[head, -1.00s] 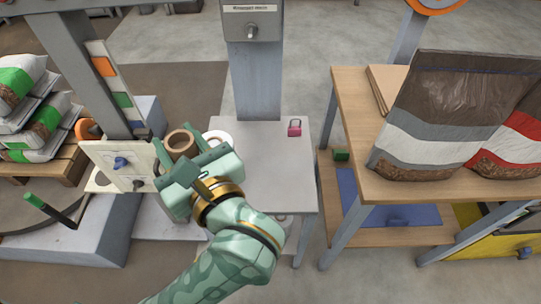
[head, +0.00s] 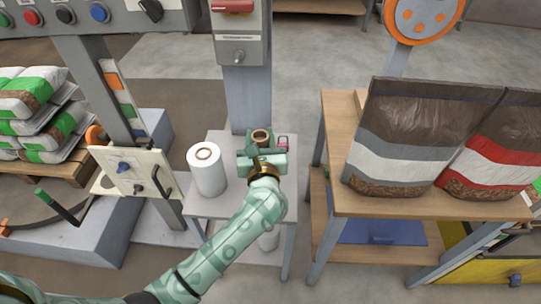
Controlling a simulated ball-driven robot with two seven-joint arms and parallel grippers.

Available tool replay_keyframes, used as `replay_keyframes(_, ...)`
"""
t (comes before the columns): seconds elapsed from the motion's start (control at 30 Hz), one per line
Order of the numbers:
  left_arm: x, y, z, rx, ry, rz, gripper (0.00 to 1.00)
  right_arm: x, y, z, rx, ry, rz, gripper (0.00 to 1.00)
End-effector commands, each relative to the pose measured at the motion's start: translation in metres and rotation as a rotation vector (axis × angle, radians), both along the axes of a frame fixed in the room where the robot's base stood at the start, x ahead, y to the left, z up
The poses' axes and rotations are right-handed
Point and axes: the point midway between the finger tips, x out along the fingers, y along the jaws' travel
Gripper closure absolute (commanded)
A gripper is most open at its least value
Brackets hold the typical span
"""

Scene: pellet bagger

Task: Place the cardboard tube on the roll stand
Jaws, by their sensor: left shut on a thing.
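My left gripper (head: 262,153) is shut on the brown cardboard tube (head: 261,135). The tube is upright, and its open top end shows above the jaws. Its lower part is hidden by my gripper. Both are over the back right part of the small grey stand (head: 222,209), which I take to be the roll stand. I cannot tell whether the tube touches the stand's top. A white roll (head: 207,172) with a brown core stands upright on the stand, left of my gripper. My right gripper is not in view.
A pink padlock (head: 283,142) is just right of the tube, partly hidden. A grey post (head: 247,100) rises behind the stand. A white panel (head: 133,172) with knobs is on the left. A wooden table (head: 370,208) with large filled bags (head: 418,135) is on the right.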

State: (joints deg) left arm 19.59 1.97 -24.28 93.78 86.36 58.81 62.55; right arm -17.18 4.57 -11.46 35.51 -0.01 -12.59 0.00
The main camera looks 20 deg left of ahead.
Motion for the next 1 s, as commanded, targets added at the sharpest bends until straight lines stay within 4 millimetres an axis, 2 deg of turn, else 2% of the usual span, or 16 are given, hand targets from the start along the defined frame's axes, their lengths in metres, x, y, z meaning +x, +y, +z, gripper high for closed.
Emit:
replay_keyframes(0.03,0.007,-0.005,-0.017,0.0,0.005,-0.001,0.85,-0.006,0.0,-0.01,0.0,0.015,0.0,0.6)
replay_keyframes(0.33,0.023,-0.016,-0.035,-0.002,-0.001,0.0,0.85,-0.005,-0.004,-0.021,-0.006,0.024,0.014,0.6)
replay_keyframes(0.53,0.025,-0.018,-0.069,0.001,0.004,0.0,0.85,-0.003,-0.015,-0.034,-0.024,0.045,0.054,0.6)
replay_keyframes(0.77,0.025,-0.018,-0.064,-0.001,-0.004,0.0,0.85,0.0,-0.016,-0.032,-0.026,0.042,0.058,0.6)
replay_keyframes(0.97,0.024,-0.018,-0.071,0.0,-0.001,0.0,0.85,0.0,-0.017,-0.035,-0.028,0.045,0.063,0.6)
replay_keyframes(1.0,0.024,-0.018,-0.069,-0.001,-0.003,0.0,0.52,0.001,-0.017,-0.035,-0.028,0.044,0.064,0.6)
